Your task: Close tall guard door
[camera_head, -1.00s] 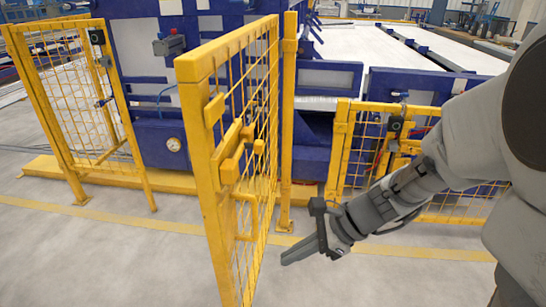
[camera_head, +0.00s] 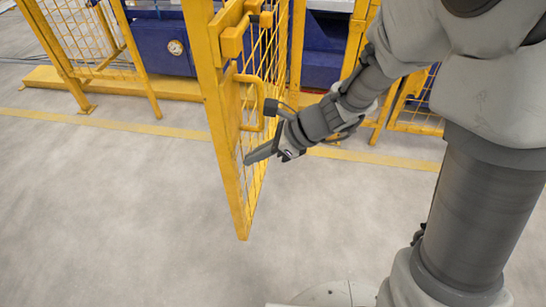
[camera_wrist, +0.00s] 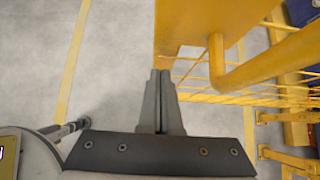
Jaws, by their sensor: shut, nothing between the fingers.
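The tall yellow guard door (camera_head: 218,110) stands swung open toward me, with a mesh panel and a yellow handle (camera_head: 246,105) on its frame. My gripper (camera_head: 248,158) is shut and empty, low beside the door's mesh on its right side, just below the handle. In the wrist view my gripper (camera_wrist: 160,78) points at the door's yellow edge (camera_wrist: 180,30), with the handle bar (camera_wrist: 262,62) to the right. I cannot tell whether the fingertips touch the door.
A fixed yellow fence panel (camera_head: 75,30) stands at the left, and a lower yellow mesh panel (camera_head: 415,105) at the right behind my arm. Blue machinery (camera_head: 172,48) lies behind. The grey floor (camera_head: 110,220) in front and to the left is clear.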

